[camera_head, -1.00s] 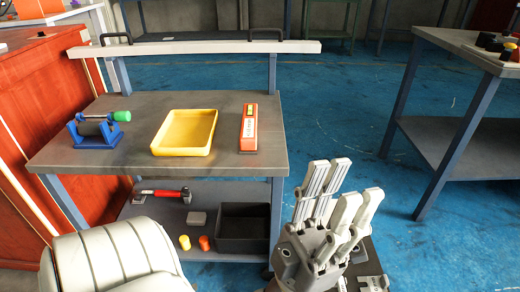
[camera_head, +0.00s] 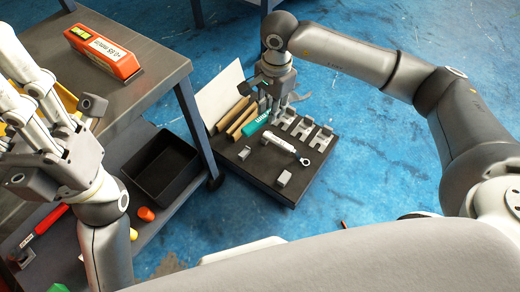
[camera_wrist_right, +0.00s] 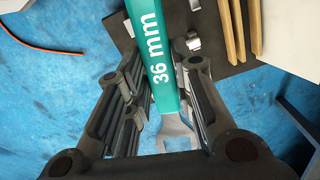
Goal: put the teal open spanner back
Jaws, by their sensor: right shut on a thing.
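The teal open spanner (camera_head: 256,123) is held by my right gripper (camera_head: 276,103) at the back of a dark board (camera_head: 235,163) with grey holders. In the right wrist view the spanner (camera_wrist_right: 158,70) runs between the fingers (camera_wrist_right: 160,110), marked "36 mm". Its open jaw lies close to the palm and its far end leaves the top of the picture. In the head view the fingers hide part of it, and I cannot tell whether it touches a holder. My left gripper (camera_head: 15,85) is at the left, fingers apart, with nothing seen between them.
Grey holders (camera_head: 302,129) stand on the board, beside a silver spanner (camera_head: 284,146). Wooden strips (camera_head: 236,116) and a pale panel (camera_head: 217,95) are at its left. The bench carries an orange box (camera_head: 103,52); a black bin (camera_head: 160,167) sits on its lower shelf. Blue floor is free to the right.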

